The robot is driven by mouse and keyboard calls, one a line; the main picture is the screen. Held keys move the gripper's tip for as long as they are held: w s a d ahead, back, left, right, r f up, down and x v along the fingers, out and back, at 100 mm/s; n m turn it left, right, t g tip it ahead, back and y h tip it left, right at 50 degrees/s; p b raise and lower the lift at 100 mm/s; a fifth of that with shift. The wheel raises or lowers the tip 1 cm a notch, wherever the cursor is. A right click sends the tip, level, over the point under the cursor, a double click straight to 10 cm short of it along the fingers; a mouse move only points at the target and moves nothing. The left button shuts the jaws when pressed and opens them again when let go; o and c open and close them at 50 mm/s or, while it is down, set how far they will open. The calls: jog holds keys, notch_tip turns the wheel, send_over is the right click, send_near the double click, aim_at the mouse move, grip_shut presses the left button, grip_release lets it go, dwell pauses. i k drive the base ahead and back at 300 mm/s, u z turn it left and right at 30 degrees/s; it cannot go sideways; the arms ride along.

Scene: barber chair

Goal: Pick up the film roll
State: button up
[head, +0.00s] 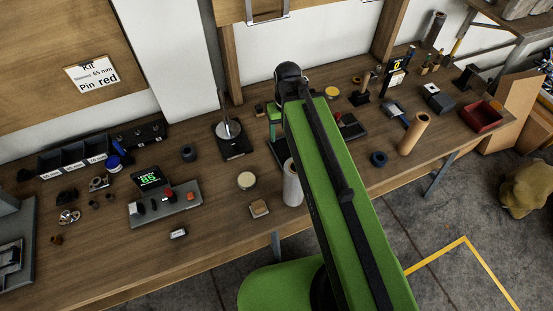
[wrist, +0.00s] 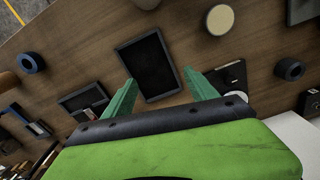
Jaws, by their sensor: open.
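The film roll (head: 292,183) looks like a pale, whitish cylinder standing upright near the front edge of the bench. My green arm hides part of its right side in the head view. In the wrist view a whitish round end at the top edge looks like the film roll (wrist: 147,3), mostly cut off. My gripper (wrist: 160,80) is open and empty, with its two green fingers apart over a dark rectangular tray (wrist: 148,62). In the head view my gripper (head: 273,122) is farther back than the roll, toward the wall, and not touching it.
A round cream tin (head: 247,181) and a small block (head: 259,208) stand left of the roll. A brown tube (head: 414,133) and a blue ring (head: 378,158) are to the right. A round-based stand (head: 229,130) is behind left. Bare wood lies along the front.

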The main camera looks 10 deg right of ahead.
aim_at(293, 192)
jog(key=z, duration=0.7)
jog(key=k, duration=1.4)
jog(key=u, duration=1.6)
jog(key=i, duration=0.95)
jog(key=u, duration=0.05)
